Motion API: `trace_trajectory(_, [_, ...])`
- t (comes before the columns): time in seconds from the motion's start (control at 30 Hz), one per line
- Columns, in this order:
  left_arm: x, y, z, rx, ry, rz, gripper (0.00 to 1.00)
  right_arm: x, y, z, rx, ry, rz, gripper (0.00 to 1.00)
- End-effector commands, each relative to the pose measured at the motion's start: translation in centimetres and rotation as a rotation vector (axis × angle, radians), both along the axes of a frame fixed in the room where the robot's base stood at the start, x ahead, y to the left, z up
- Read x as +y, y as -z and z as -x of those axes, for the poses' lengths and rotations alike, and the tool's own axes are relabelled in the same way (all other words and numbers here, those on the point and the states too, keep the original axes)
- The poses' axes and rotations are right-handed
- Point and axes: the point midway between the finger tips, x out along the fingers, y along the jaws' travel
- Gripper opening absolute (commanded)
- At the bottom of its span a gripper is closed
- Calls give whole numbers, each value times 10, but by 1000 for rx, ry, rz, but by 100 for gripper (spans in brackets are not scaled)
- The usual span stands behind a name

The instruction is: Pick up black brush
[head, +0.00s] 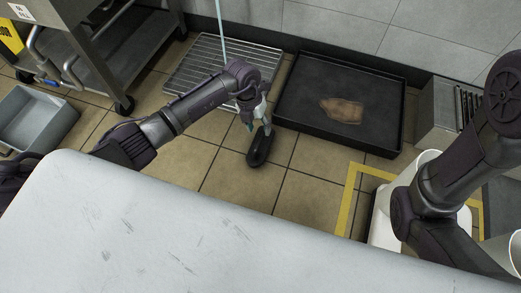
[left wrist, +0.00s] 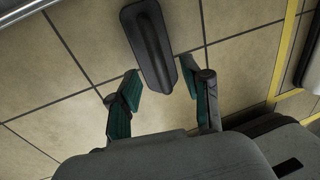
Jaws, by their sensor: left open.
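The black brush (head: 260,146) is a dark, elongated piece just below my left gripper (head: 250,122) in the head view. In the left wrist view the brush (left wrist: 150,45) lies ahead of the fingertips, its near end reaching between the open green-padded fingers (left wrist: 160,85). The fingers are apart, and I see no contact on both sides. Whether the brush rests on the floor or stands above it is hard to tell. My right arm shows at the right of the head view, but its gripper is out of view.
A floor drain grate (head: 203,62) lies behind my left arm. A black tray (head: 290,110) with a brown patch is to the right. A grey bin (head: 35,125) stands at the left, and a white bucket (head: 384,226) is near my right arm. Tiled floor around the brush is clear.

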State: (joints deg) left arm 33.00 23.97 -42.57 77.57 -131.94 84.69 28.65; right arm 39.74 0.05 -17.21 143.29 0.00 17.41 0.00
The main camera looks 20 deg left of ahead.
Motion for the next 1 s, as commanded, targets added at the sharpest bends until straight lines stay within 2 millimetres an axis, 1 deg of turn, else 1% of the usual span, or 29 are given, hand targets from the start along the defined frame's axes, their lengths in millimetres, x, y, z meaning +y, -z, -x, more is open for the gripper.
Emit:
trace_trajectory(0.03, [-1, 8, 0, 0, 0, 1, 49, 0, 6, 1, -2, 0, 0, 31])
trace_trajectory(0.17, [-2, 12, 0, -1, 0, 1, 49, 0, 7, 1, -4, 0, 0, 31])
trace_trajectory(0.27, [-3, 18, 1, -1, 0, 1, 49, 0, 13, 1, -4, 1, 1, 31])
trace_trajectory(0.37, [-3, 29, 2, 1, -1, 2, 49, 0, 25, 1, -4, 1, 1, 31])
trace_trajectory(0.5, [-5, 48, 4, 1, -1, 3, 49, 0, 46, 1, -4, 1, 1, 31])
trace_trajectory(0.6, [-7, 60, 3, 0, -1, 2, 49, 0, 57, 1, -4, 1, 1, 31])
trace_trajectory(0.7, [-9, 64, 4, 0, -1, 2, 49, 0, 60, 1, -3, 0, 1, 31])
trace_trajectory(0.9, [-9, 62, 4, 0, -1, 1, 49, 0, 57, 1, -2, 0, 1, 31])
trace_trajectory(0.93, [-9, 62, 3, 0, -1, 1, 45, 0, 57, 1, -2, 0, 1, 31])
trace_trajectory(1.0, [-9, 62, 3, 0, -1, 1, 34, 0, 57, 1, -2, 0, 1, 31])
